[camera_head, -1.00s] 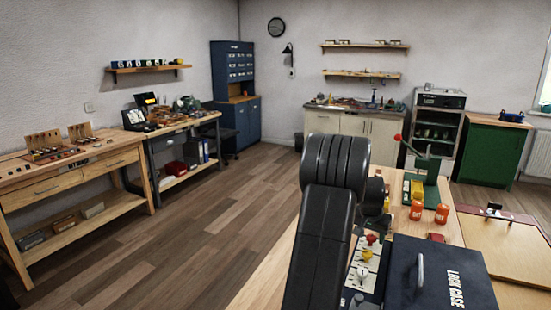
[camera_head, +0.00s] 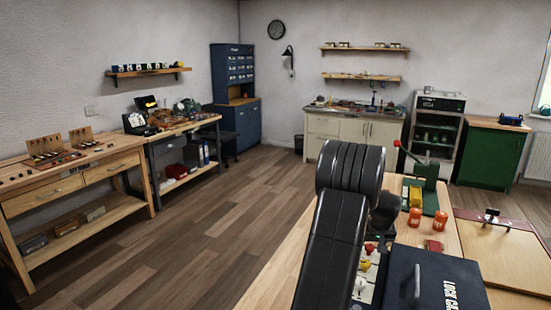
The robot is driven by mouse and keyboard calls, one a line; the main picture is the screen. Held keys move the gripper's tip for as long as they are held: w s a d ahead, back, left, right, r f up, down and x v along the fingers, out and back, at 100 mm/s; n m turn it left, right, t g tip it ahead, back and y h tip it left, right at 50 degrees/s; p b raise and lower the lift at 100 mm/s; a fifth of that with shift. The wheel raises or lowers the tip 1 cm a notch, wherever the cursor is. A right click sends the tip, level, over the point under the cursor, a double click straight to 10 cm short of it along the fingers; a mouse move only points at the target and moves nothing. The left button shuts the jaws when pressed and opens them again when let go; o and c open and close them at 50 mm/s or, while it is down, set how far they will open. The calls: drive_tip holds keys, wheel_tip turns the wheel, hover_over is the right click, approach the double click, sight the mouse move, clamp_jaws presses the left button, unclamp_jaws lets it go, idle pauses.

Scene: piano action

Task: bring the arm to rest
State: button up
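My black arm (camera_head: 345,210) rises from the lower middle of the head view, bent at a large rounded joint, in front of the workbench (camera_head: 262,290). A smaller dark part of my arm shows just right of that joint. My gripper's fingers cannot be made out; they are hidden behind the arm or out of the picture. I see nothing held.
On the bench stand a dark lock case (camera_head: 435,285), a panel with coloured knobs (camera_head: 366,280), orange containers (camera_head: 414,217), a red-handled green tool (camera_head: 425,172) and a wooden board (camera_head: 505,250). Open wooden floor (camera_head: 215,220) lies to the left.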

drive_tip(key=shift+d+n+y+p, duration=0.15)
drive_tip(key=shift+n+y+p, duration=0.35)
drive_tip(key=shift+n+p, duration=0.65)
drive_tip(key=shift+r+n+b, duration=0.15)
drive_tip(key=shift+n+b, duration=0.2)
drive_tip(key=shift+v, duration=0.75)
